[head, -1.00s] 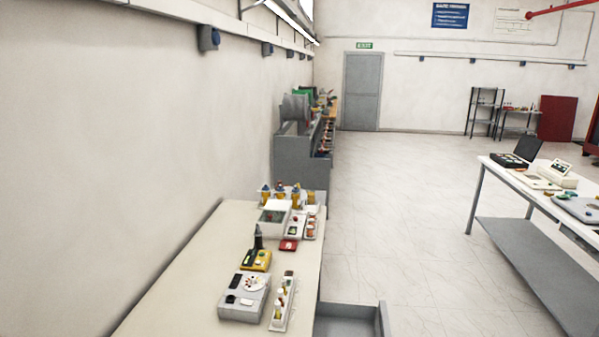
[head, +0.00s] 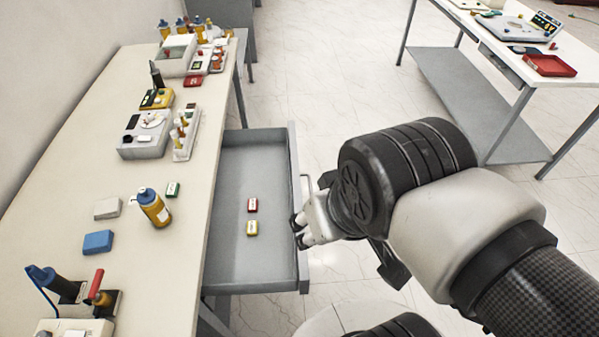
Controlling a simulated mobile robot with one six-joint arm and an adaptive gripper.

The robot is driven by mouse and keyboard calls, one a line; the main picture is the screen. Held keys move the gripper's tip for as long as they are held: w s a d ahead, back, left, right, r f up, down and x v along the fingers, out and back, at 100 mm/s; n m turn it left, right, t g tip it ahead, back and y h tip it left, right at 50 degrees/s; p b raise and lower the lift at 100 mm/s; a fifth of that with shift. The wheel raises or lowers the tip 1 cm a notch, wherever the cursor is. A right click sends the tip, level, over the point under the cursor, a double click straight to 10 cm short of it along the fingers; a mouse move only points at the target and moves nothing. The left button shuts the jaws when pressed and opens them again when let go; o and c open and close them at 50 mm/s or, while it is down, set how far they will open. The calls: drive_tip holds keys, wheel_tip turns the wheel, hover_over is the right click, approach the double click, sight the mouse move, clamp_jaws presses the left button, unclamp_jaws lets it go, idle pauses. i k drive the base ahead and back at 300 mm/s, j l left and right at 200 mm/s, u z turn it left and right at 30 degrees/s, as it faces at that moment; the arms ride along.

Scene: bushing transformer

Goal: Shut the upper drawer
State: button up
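The open grey drawer (head: 232,268) sticks out to the right from under the left workbench. It is the only drawer I can make out, so I cannot tell whether another lies below it.
The workbench (head: 75,170) carries a yellow bottle (head: 154,208), a blue block (head: 98,242), a soldering stand (head: 75,293) and several devices. Another table (head: 470,85) stands at the upper right. Tiled floor (head: 300,75) is clear between the two tables.

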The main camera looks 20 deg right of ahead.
sight(262, 163)
drive_tip(key=l+u, duration=0.2)
drive_tip(key=l, duration=0.35)
drive_tip(key=k+l+u, duration=0.25)
drive_tip(key=l, duration=0.3)
drive_tip(key=i+l, duration=0.15)
drive_tip(key=i, duration=0.25)
drive_tip(key=i+l+u, duration=0.1)
drive_tip(key=i, duration=0.35)
drive_tip(key=i+l, duration=0.3)
drive_tip(key=i, duration=0.1)
